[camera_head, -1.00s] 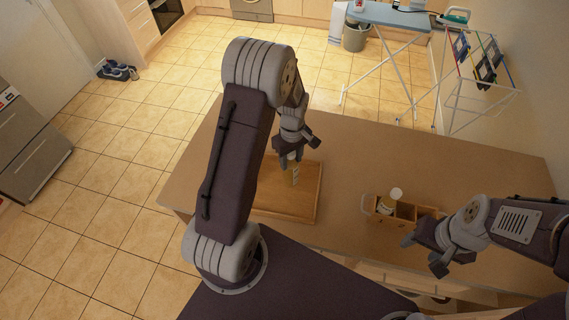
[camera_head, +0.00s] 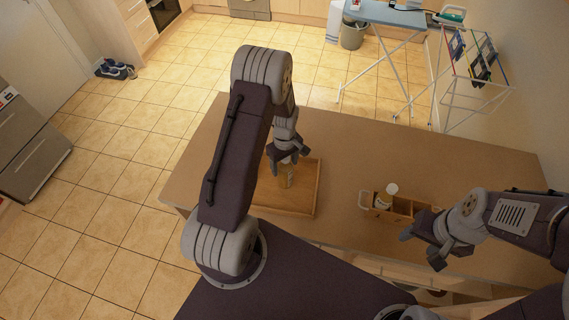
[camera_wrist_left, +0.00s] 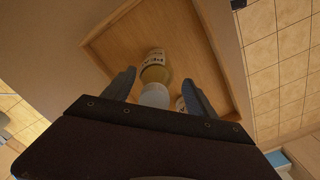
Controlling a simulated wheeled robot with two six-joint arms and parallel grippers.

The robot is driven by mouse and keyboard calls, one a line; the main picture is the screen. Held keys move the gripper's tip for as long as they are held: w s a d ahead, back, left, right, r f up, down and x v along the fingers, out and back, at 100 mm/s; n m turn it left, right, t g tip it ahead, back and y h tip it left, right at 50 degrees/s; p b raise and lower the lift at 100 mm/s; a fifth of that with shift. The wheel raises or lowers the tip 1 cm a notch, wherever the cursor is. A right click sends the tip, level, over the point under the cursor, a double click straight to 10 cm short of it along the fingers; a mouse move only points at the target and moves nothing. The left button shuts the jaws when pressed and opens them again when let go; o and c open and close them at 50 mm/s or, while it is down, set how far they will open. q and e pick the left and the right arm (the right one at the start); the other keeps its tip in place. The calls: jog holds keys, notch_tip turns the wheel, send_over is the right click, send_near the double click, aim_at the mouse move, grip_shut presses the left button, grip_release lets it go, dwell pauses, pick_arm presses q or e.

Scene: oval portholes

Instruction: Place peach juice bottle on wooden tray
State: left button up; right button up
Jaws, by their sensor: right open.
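The wooden tray (camera_head: 304,205) lies on the counter beneath my left gripper (camera_head: 287,158). A bottle with a white cap and yellowish contents (camera_head: 285,178) is over the tray; I take it for the peach juice bottle. In the left wrist view the bottle (camera_wrist_left: 155,73) stands between the fingers of my left gripper (camera_wrist_left: 159,76), with a visible gap at the right finger, so the jaws look open around it. Part of another labelled item (camera_wrist_left: 181,103) shows by the right finger, mostly hidden. My right gripper (camera_head: 420,245) is open and empty at the right.
A wooden caddy with compartments (camera_head: 402,206) stands right of the tray, holding a white-capped container (camera_head: 390,190). The counter (camera_head: 350,160) between tray and caddy is clear. A drying rack (camera_head: 475,80) stands on the floor beyond.

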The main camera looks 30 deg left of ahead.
pick_arm(q)
jog(key=shift+w, duration=0.15)
jog(key=shift+r, duration=0.25)
notch_tip(320, 180, up, 11)
jog(key=b, duration=0.2)
jog(key=shift+f+b, duration=0.15)
jog(key=shift+b, duration=0.25)
jog(key=shift+r, duration=0.45)
jog(key=s+d+m+t, duration=0.1)
jog(key=s+d+m, duration=0.3)
jog(key=s+m, duration=0.25)
jog(key=s+d+m, duration=0.4)
jog(key=s+m, duration=0.2)
jog(key=s, duration=0.1)
notch_tip(320, 180, down, 10)
jog(key=b, duration=1)
jog(key=shift+w+a+f+b, duration=0.25)
jog(key=shift+w+a+b, duration=0.05)
jog(key=shift+a+b, duration=0.1)
